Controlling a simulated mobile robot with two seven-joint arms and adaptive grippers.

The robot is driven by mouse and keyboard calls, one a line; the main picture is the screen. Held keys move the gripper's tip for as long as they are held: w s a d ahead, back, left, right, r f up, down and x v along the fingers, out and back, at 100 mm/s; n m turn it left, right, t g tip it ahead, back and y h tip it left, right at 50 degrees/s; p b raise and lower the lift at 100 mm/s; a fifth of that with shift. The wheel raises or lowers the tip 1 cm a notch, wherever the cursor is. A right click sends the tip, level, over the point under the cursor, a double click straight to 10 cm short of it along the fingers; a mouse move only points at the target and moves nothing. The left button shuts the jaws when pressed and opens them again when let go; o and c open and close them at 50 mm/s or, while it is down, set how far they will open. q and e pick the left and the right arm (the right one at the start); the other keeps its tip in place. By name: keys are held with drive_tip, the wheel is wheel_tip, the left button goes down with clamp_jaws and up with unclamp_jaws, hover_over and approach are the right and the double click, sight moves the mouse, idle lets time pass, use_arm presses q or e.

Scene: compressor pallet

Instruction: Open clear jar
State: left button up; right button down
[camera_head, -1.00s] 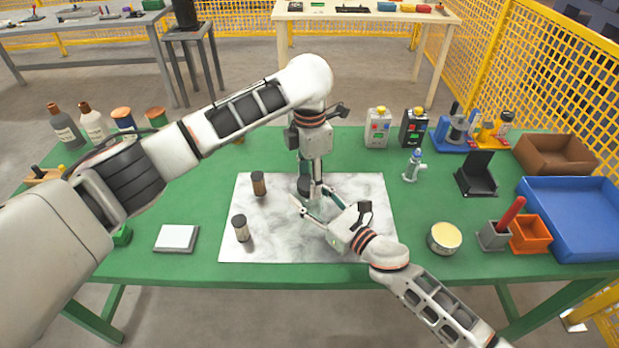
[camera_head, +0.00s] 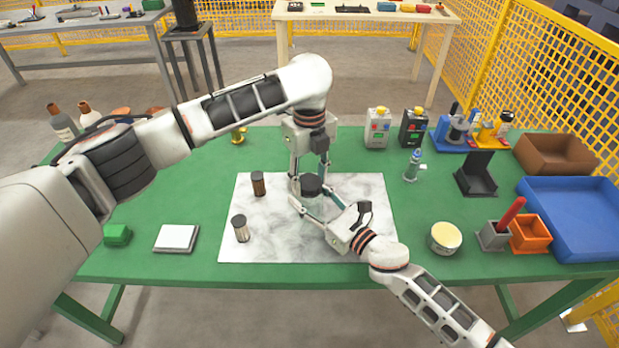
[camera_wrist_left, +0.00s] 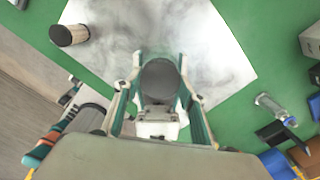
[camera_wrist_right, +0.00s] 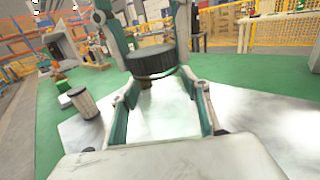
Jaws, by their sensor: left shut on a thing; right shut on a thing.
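The clear jar (camera_wrist_right: 165,112) stands on the marble mat, its see-through body hard to make out in the head view. Its dark round lid (camera_head: 311,185) is at the top; it also shows in the left wrist view (camera_wrist_left: 160,80) and the right wrist view (camera_wrist_right: 152,62). My left gripper (camera_head: 310,180) reaches down from above and is shut on the lid, one finger on each side. My right gripper (camera_head: 312,208) comes from the front right and is shut on the jar body. I cannot tell whether the lid is still seated on the rim.
A round cream-topped tin (camera_head: 444,238), a grey holder (camera_head: 494,236), an orange bin (camera_head: 530,233) and a blue tray (camera_head: 580,215) are at right. The mat's front (camera_head: 270,253) is clear.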

use_arm(q)
drive_tip(key=n, duration=0.5)
drive_tip(key=shift+n, duration=0.3)
drive_tip(key=n, duration=1.7)
drive_tip(key=shift+n, duration=0.3)
drive_tip(key=n, duration=0.3)
drive_tip(key=shift+r+n, duration=0.1)
drive_tip(key=shift+n, duration=0.2)
drive_tip(key=n, duration=0.7)
